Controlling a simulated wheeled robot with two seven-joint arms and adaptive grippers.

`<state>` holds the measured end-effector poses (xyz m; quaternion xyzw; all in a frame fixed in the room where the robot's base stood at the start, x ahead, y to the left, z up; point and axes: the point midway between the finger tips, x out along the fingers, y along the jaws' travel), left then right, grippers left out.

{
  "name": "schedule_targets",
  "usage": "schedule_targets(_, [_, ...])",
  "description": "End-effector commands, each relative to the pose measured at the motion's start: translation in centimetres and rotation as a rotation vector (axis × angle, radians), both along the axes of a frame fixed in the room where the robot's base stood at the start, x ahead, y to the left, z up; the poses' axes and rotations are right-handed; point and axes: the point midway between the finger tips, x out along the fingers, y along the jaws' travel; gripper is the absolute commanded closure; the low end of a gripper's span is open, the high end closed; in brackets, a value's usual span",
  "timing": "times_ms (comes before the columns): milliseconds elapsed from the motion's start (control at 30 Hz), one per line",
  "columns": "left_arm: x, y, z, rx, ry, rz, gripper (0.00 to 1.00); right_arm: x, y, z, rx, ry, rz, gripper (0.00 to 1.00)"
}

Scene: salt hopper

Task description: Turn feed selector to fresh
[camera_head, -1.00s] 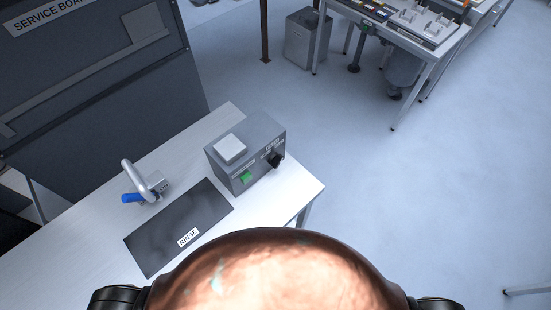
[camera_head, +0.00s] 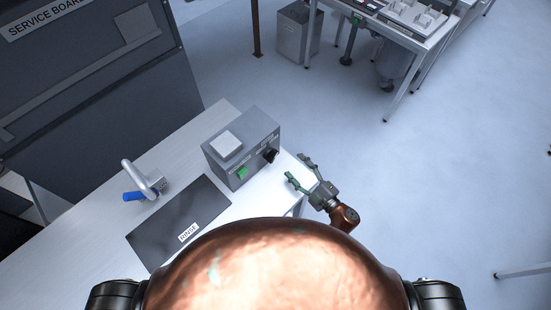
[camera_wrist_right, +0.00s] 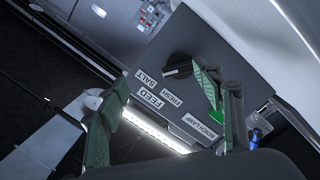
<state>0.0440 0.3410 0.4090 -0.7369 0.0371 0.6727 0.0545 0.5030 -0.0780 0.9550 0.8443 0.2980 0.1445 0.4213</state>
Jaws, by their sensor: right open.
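The feed selector is a black knob (camera_head: 271,155) on the front of a grey box (camera_head: 252,160). In the right wrist view the knob (camera_wrist_right: 179,67) shows a pale mark that appears to face the SALT label (camera_wrist_right: 147,75). The FRESH label (camera_wrist_right: 172,99) and FEED label (camera_wrist_right: 149,98) sit below it. My right gripper (camera_head: 297,168) is open and empty, off the box's right front with its fingers toward the knob. In the wrist view one finger overlaps the panel just right of the knob, and the other is at left. My left gripper is out of view.
A green switch (camera_head: 242,172) sits left of the knob, near the BENCH LAMP label (camera_wrist_right: 202,127). A dark RINSE mat (camera_head: 150,235) and a blue-handled tap (camera_head: 145,180) are on the white bench (camera_head: 95,212). Open floor lies right of the bench.

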Motion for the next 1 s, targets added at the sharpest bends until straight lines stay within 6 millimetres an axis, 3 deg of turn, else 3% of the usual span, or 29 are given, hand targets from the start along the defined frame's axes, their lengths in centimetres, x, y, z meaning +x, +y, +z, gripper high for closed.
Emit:
schedule_targets(167, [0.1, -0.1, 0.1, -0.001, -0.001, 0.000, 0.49, -1.2, 2.8, -0.5, -0.023, -0.030, 0.109, 0.39])
schedule_targets(533, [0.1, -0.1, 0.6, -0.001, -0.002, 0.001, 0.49, 2.5, 6.7, -0.3, -0.021, -0.032, 0.112, 0.39])
schedule_targets(733, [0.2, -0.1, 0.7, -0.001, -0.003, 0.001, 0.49, 3.8, 7.9, -0.5, -0.022, -0.030, 0.111, 0.39])
schedule_targets(1000, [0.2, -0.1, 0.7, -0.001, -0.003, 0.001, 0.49, 4.1, 8.1, -0.5, -0.023, -0.030, 0.110, 0.39])
